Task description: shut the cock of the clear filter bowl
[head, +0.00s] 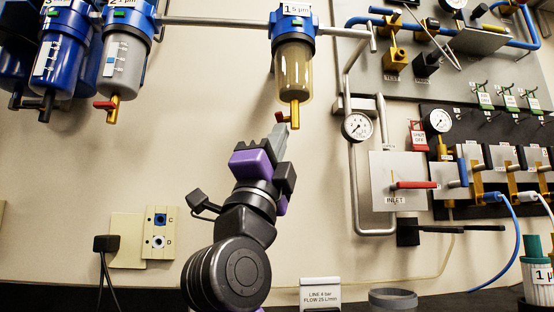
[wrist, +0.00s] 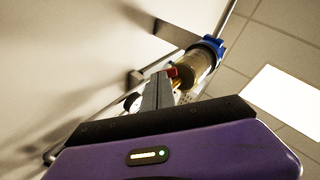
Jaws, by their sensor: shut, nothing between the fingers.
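The clear filter bowl (head: 294,72) hangs under a blue head marked 1, 5 µm, and looks amber inside. Its brass cock (head: 295,112) points down below it, with a small red lever (head: 280,117) at its left. My gripper (head: 279,131) is shut and empty, pointing up just below the lever. In the wrist view the bowl (wrist: 199,64) and the red lever (wrist: 172,72) show just beyond the fingertips (wrist: 161,84). I cannot tell whether the fingertips touch the lever, and they partly hide the cock there.
A gauge (head: 357,127) and an inlet panel (head: 384,168) with a red handle stand at right.

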